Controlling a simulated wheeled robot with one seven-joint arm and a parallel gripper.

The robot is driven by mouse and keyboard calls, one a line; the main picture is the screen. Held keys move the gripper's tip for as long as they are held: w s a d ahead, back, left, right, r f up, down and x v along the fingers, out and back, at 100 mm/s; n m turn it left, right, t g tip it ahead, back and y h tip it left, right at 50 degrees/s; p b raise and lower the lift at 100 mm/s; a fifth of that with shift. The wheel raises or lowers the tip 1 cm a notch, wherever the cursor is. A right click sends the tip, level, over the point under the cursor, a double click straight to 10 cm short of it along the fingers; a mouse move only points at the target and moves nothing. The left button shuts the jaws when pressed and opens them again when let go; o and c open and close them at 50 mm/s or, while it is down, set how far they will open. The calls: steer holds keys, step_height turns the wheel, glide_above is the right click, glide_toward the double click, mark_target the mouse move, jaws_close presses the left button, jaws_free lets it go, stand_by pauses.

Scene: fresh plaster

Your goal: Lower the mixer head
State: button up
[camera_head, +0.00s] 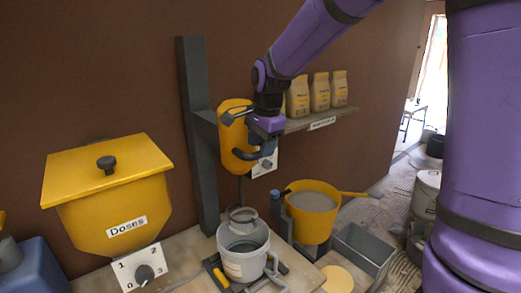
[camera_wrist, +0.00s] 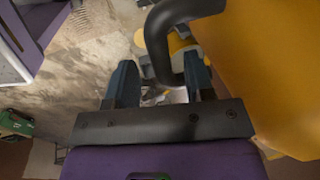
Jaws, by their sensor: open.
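The yellow mixer head (camera_head: 236,162) is mounted on a dark upright post (camera_head: 196,130) against the brown wall. A thin shaft runs down from it to a ring-shaped paddle (camera_head: 242,214) at the mouth of a pale bucket (camera_head: 238,266). My gripper (camera_head: 268,148) is at the head's right side, by its dark handle. In the wrist view, my gripper (camera_wrist: 160,66) is open, and the dark curved handle (camera_wrist: 158,38) reaches between its two fingers, nearer the right one. The yellow body (camera_wrist: 270,70) fills the right side. I cannot tell whether the fingers touch the handle.
A shelf (camera_head: 322,118) with several bags (camera_head: 320,92) is behind my arm. A yellow hopper labelled Doses (camera_head: 110,205) with a dial (camera_head: 144,274) stands left. A yellow pot of grey mix (camera_head: 312,222) and a grey bin (camera_head: 362,250) stand right of the bucket.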

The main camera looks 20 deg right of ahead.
steer(key=shift+w+f, duration=0.15)
steer(key=shift+f, duration=0.8)
jaws_close()
step_height(320, 180, down, 19)
jaws_free()
